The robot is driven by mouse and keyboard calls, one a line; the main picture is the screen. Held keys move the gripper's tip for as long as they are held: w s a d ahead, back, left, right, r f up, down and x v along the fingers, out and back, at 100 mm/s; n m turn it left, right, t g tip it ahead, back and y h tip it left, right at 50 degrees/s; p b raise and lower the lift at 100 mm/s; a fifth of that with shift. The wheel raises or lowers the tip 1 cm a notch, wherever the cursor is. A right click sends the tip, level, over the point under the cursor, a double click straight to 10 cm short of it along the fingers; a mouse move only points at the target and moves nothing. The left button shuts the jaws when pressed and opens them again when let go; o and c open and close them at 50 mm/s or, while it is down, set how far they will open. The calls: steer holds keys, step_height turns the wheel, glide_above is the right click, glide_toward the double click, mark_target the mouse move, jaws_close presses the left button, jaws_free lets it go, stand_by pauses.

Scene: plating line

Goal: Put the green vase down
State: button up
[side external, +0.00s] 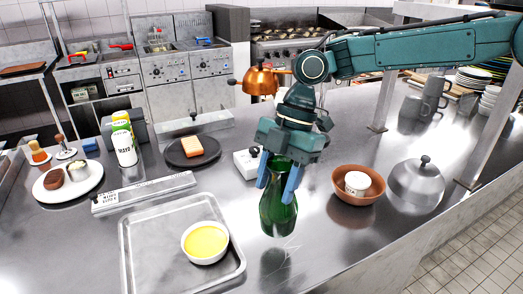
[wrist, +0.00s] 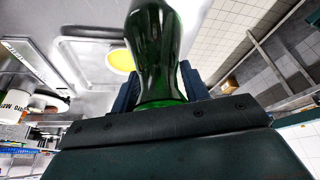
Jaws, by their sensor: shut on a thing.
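The green vase (side external: 278,213) is a dark green glass vessel with a narrower upper part and a wider lower body. My gripper (side external: 278,182) is shut on its upper part, with one blue finger on each side. The vase hangs upright, and its base appears to be a little above the steel counter (side external: 330,232), with a reflection below it. In the wrist view, the vase (wrist: 155,50) runs away from the gripper (wrist: 158,88) between the blue fingers. Its rim is hidden by the gripper body.
A metal tray (side external: 137,262) with a bowl of yellow food (side external: 205,243) lies to the left. A brown bowl (side external: 372,196) holding a white cup (side external: 357,184) and a steel dome (side external: 416,186) stand to the right. A dark plate (side external: 175,158) is behind. Counter around the vase is clear.

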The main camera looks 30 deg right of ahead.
mark_target(276, 203)
steer(key=shift+f, duration=2.75)
steer(key=o, duration=1.5)
steer(key=shift+c, duration=0.2)
steer(key=v, duration=1.1)
steer(key=shift+d+r, duration=0.15)
steer(key=shift+r, duration=0.15)
steer(key=shift+d+r, duration=0.1)
steer(key=shift+r, duration=0.1)
